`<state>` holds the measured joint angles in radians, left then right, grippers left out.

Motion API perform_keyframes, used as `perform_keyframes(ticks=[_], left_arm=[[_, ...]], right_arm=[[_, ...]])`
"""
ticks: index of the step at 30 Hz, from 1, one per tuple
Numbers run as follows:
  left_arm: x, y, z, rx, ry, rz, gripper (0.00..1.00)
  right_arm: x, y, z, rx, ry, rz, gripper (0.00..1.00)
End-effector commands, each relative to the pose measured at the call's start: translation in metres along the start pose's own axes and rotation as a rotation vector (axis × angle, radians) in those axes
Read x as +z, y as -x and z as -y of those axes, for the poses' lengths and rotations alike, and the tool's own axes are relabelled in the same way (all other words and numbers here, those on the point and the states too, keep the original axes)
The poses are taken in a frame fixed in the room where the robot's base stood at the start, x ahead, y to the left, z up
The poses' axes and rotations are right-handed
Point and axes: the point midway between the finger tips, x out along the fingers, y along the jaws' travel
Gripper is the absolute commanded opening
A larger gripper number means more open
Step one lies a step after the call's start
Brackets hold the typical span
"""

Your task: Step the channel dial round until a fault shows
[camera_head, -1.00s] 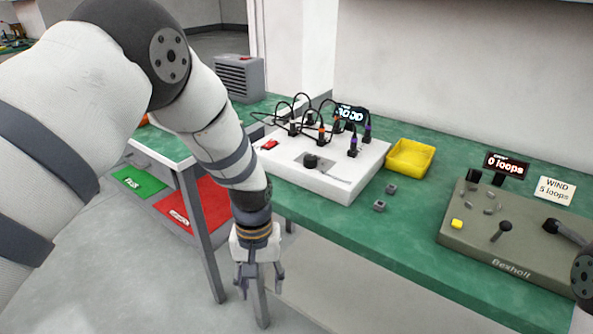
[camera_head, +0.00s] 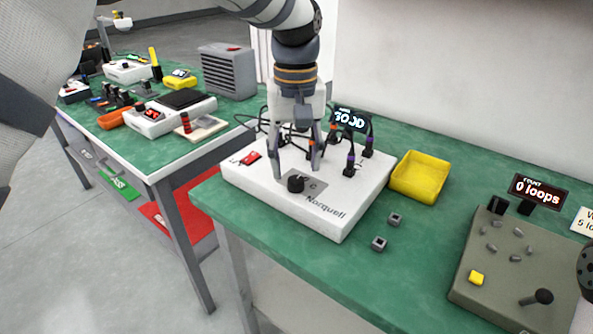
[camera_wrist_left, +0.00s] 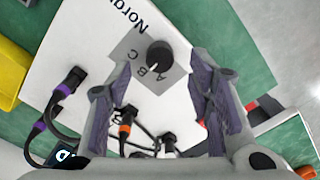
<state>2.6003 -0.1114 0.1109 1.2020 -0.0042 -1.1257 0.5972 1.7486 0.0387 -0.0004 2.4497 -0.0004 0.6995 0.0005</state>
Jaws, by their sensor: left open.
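The black channel dial (camera_head: 296,183) sits on a grey plate on the white Norquell box (camera_head: 337,222). In the left wrist view the dial (camera_wrist_left: 159,55) has letters A, B and C beside it, and its pale pointer mark is on the letters' side. My left gripper (camera_head: 297,168) is open above the box, pointing down just behind the dial. Its fingers are apart with nothing between them that I can see, and the dial lies just beyond their tips in the wrist view. A small display (camera_head: 349,120) at the back of the box is lit, but its text is hard to read.
Cables with orange and purple plugs (camera_head: 350,163) stand at the box's back. A red switch (camera_head: 250,158) is at its left. A yellow tray (camera_head: 420,177) and two small grey blocks (camera_head: 379,243) lie to the right, near the Bexhall winder (camera_head: 472,305). Another bench holds instruments at left.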

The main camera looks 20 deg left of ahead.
Motion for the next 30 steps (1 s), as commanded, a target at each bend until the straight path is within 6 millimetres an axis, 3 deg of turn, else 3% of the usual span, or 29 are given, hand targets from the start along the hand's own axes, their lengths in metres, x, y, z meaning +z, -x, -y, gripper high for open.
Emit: perform_keyframes(ticks=[3, 6, 15, 21, 30], left_arm=[[0.001, -0.022, 0.000, -0.001, 0.000, 0.002, 0.47], [0.000, -0.032, 0.000, 0.000, 0.000, 0.000, 0.47], [0.000, -0.036, 0.000, 0.001, -0.001, -0.001, 0.47], [0.000, -0.036, 0.000, 0.000, -0.001, -0.001, 0.02], [0.000, -0.035, 0.000, 0.001, -0.023, -0.001, 0.00]], right_arm=[[-0.001, 0.000, 0.000, 0.000, 0.000, -0.002, 0.40], [-0.001, 0.001, 0.000, 0.000, 0.000, -0.002, 0.40], [-0.001, 0.001, 0.000, 0.000, 0.000, -0.003, 0.40], [-0.001, 0.001, 0.000, 0.000, 0.000, -0.003, 0.40], [-0.002, 0.002, 0.000, 0.000, 0.000, -0.006, 0.40]])
